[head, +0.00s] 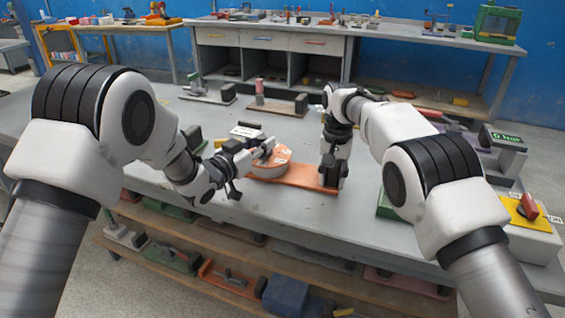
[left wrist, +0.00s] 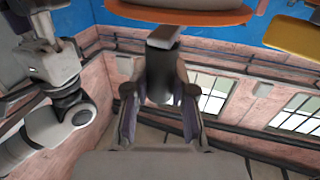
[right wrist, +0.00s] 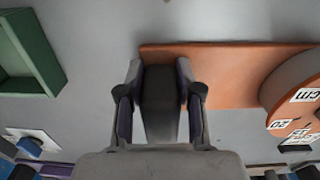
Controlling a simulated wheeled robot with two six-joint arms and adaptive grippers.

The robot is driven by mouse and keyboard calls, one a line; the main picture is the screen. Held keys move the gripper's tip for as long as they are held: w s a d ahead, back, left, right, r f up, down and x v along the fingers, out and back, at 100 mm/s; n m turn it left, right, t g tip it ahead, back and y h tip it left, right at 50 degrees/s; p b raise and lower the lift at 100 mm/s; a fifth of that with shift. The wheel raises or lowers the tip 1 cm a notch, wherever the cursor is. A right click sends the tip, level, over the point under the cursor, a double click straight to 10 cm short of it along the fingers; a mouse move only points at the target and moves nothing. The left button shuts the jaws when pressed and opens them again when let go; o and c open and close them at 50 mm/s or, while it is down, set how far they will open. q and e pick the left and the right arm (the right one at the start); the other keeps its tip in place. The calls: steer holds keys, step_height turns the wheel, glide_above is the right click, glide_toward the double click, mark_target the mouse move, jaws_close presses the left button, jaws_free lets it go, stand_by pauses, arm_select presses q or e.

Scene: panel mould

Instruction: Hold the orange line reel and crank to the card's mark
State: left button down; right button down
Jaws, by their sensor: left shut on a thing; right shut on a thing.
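The orange line reel (head: 270,164) is a round drum with a pale top, on a flat orange base plate (head: 304,179). My left gripper (head: 260,149) is shut on a dark crank knob at the reel; the knob shows between its fingers in the left wrist view (left wrist: 163,60). My right gripper (head: 331,184) points down at the plate's right end, shut on a dark grip block (right wrist: 160,100). In the right wrist view the reel's side (right wrist: 295,95) carries white labels with "cm" and numbers. A white card (head: 247,131) stands behind the reel; its mark is too small to read.
Several fixtures stand behind on the grey table (head: 240,220). A green tray (right wrist: 30,55) lies right of my right gripper. The table's front is clear.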

arm_select(q)
steer(key=m+g+h, duration=0.1)
steer(key=a+m+g+h, duration=0.1)
steer(key=m+g+h, duration=0.1)
steer(key=w+m+g+h, duration=0.1)
steer(key=h, duration=0.1)
steer(key=shift+a+g, duration=0.3)
arm_select(e)
steer(key=shift+f, duration=0.1)
arm_select(q)
steer(key=m+g+h, duration=0.1)
steer(key=m+g, duration=0.1)
steer(key=g, duration=0.1)
steer(key=w+a+m+g+h, duration=0.1)
steer(key=m+g, duration=0.1)
steer(key=shift+h, duration=0.3)
steer(key=shift+w+a+m+g+h, duration=0.15)
steer(key=shift+w+m+g+h, duration=0.15)
steer(key=shift+m+g, duration=0.6)
steer(key=shift+g, duration=0.5)
steer(key=shift+s+g, duration=0.15)
steer(key=shift+g, duration=0.25)
steer(key=c, duration=0.9)
jaws_free()
steer(key=shift+c, duration=0.2)
